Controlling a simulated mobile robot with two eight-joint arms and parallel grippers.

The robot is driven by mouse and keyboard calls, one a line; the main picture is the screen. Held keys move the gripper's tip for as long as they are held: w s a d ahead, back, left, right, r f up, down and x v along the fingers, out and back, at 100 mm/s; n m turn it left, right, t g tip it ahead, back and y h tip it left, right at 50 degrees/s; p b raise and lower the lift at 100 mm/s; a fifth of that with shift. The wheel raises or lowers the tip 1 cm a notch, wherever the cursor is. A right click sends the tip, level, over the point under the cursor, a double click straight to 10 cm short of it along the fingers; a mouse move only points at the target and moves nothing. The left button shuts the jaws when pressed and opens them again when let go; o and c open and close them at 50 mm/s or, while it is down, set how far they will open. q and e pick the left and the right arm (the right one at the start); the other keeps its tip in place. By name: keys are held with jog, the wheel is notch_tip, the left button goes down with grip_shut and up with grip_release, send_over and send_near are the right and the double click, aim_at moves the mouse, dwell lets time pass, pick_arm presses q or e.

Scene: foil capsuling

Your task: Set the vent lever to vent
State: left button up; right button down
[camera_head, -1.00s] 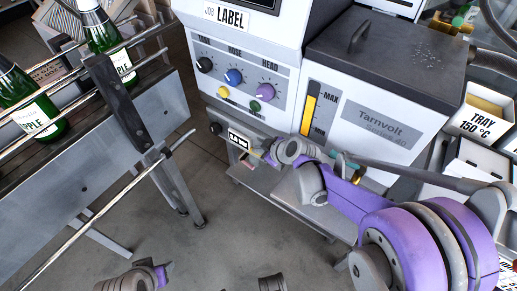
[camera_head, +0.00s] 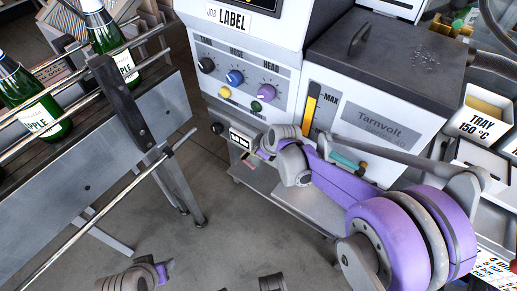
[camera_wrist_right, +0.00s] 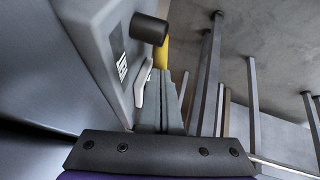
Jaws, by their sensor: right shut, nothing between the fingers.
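A black knob (camera_head: 217,128) and a black-and-white label plate (camera_head: 240,141) are on the low front of the machine. In the right wrist view, the black knob (camera_wrist_right: 149,28) stands out from the panel, with the label (camera_wrist_right: 122,68) beside it. A pale lever-like piece (camera_wrist_right: 140,88) lies below the label, and a yellow bar (camera_wrist_right: 161,55) shows behind the knob. I cannot tell which is the vent lever. My right gripper (camera_wrist_right: 166,74) is shut and empty, close to the pale piece; contact is unclear.
A conveyor (camera_head: 120,140) with rails and green bottles stands at the left. Dials (camera_head: 234,77) sit above on the machine's panel. A low shelf (camera_head: 290,205) lies beneath my right arm. Open floor (camera_head: 215,240) lies between conveyor and machine. A tray box (camera_head: 485,115) stands at the right.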

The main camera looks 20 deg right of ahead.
pick_arm(q)
jog(key=shift+w+f+b, duration=0.15)
jog(key=shift+f+b, duration=1.05)
jog(key=shift+f, duration=0.25)
pick_arm(e)
jog(key=shift+s+d+f+n+g+h, duration=0.1)
jog(key=shift+f+n+g+h, duration=0.15)
jog(key=shift+f+g+h, duration=1.45)
jog(key=shift+s+f+n+g+h, duration=0.1)
jog(key=shift+f+n+g+h, duration=0.15)
jog(key=shift+f+g+h, duration=1.45)
jog(key=shift+r+g+y, duration=0.35)
jog(key=shift+g+y, duration=0.05)
